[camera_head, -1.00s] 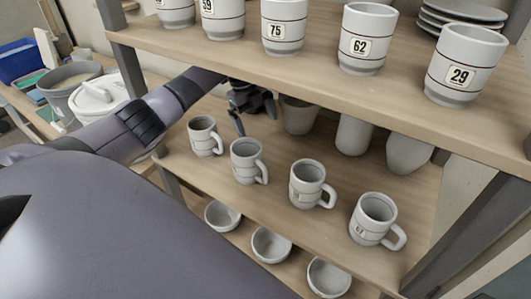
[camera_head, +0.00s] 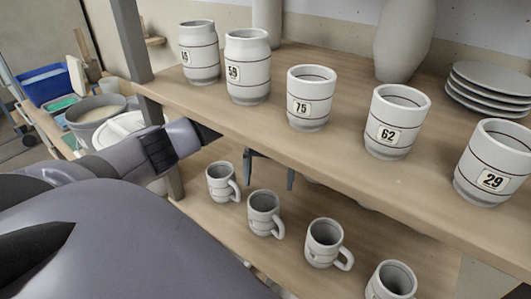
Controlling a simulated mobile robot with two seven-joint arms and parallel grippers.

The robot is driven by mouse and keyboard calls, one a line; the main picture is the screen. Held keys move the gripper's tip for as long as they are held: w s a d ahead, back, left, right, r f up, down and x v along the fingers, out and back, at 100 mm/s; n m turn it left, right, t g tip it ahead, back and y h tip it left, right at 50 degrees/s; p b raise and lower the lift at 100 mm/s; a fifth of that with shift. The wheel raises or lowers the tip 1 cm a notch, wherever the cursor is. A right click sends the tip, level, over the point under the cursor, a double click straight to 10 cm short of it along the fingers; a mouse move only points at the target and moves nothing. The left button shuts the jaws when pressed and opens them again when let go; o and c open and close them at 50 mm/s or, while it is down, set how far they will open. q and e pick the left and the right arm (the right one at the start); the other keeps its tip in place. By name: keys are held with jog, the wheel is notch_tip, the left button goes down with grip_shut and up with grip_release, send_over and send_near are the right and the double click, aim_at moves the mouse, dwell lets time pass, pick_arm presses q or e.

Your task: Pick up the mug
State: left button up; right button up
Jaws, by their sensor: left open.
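Several grey-white mugs with handles stand upright in a row on the middle shelf: a far-left mug (camera_head: 221,183), a second mug (camera_head: 263,212), a third mug (camera_head: 325,242) and a front-right mug (camera_head: 391,281) cut off by the bottom edge. I cannot tell which one the task means. My left gripper (camera_head: 270,172) reaches in under the upper shelf, behind the first two mugs. Its two dark fingers are apart, with nothing seen between them; the upper shelf hides the rest of it. My right gripper is not in view.
The upper shelf (camera_head: 330,155) overhangs the mugs and carries numbered cups, such as cup 75 (camera_head: 311,98) and cup 62 (camera_head: 396,121). Stacked plates (camera_head: 489,86) and a tall vase (camera_head: 403,40) stand behind. A shelf post (camera_head: 131,40) rises beside my left arm.

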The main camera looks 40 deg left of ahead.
aim_at(266, 194)
pick_arm(q)
jog(key=shift+s+d+p, duration=0.35)
jog(key=shift+s+d, duration=0.1)
jog(key=shift+s, duration=0.2)
jog(key=shift+s+d+p, duration=0.35)
jog(key=shift+s+d, duration=0.1)
jog(key=shift+s, duration=0.2)
jog(key=s+d, duration=0.1)
jog(key=s+p, duration=0.1)
jog(key=s+d, duration=0.1)
jog(key=shift+s+d+f+p, duration=0.2)
jog(key=shift+s+d+p, duration=0.1)
jog(key=shift+s+p, duration=0.1)
jog(key=shift+d+f+b, duration=0.1)
jog(key=shift+f+b, duration=0.3)
jog(key=shift+b, duration=0.15)
jog(key=shift+r, duration=0.1)
jog(key=c, duration=1.2)
jog(key=shift+r, duration=0.15)
